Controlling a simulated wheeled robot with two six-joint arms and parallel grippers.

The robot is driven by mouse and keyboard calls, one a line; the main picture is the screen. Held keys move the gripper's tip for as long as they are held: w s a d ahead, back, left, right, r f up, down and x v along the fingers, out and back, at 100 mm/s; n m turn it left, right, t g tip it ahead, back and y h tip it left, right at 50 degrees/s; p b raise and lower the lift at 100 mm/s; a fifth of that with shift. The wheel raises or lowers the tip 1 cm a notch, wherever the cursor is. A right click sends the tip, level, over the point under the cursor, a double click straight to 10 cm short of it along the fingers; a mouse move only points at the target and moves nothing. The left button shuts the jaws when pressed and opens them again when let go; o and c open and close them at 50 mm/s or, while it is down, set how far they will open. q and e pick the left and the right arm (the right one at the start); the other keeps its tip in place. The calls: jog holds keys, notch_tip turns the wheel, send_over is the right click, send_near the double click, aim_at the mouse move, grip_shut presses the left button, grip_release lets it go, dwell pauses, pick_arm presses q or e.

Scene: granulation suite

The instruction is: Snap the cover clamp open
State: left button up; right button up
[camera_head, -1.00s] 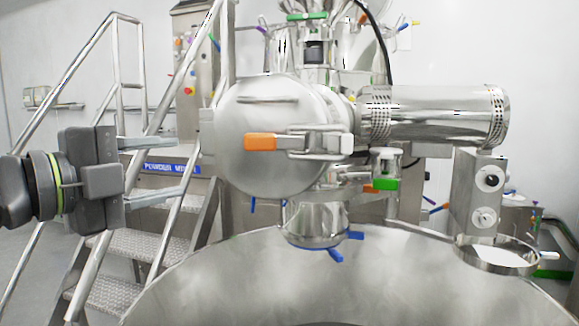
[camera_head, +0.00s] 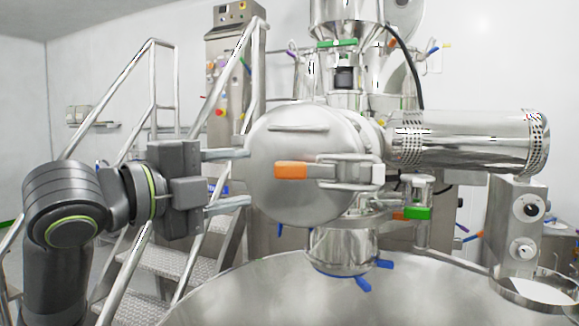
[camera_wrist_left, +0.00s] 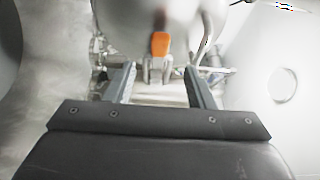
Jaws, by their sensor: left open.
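The cover clamp has an orange handle (camera_head: 292,170) and a metal latch body (camera_head: 345,172), lying across the face of the round steel cover (camera_head: 290,209). The handle lies roughly level, its orange end to the left. My left gripper (camera_head: 249,177) is open and empty, left of the handle. Its two fingers point right, one higher and one lower than the handle, with a gap to the orange end. In the left wrist view, the orange handle (camera_wrist_left: 160,44) and metal clamp show between the finger lines, beyond the gripper (camera_wrist_left: 160,68). My right gripper is not in view.
A steel cylinder (camera_head: 460,142) extends right from behind the cover. A large rounded steel vessel (camera_head: 340,295) lies below, with blue-handled clamps (camera_head: 363,284) above it. Stairs with metal rails (camera_head: 150,100) stand behind my left arm. A green handle (camera_head: 417,213) sits lower right.

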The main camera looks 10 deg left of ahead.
aim_at(284, 172)
pick_arm(q)
jog(key=p+x, duration=0.2)
jog(key=x, duration=0.9)
grip_shut()
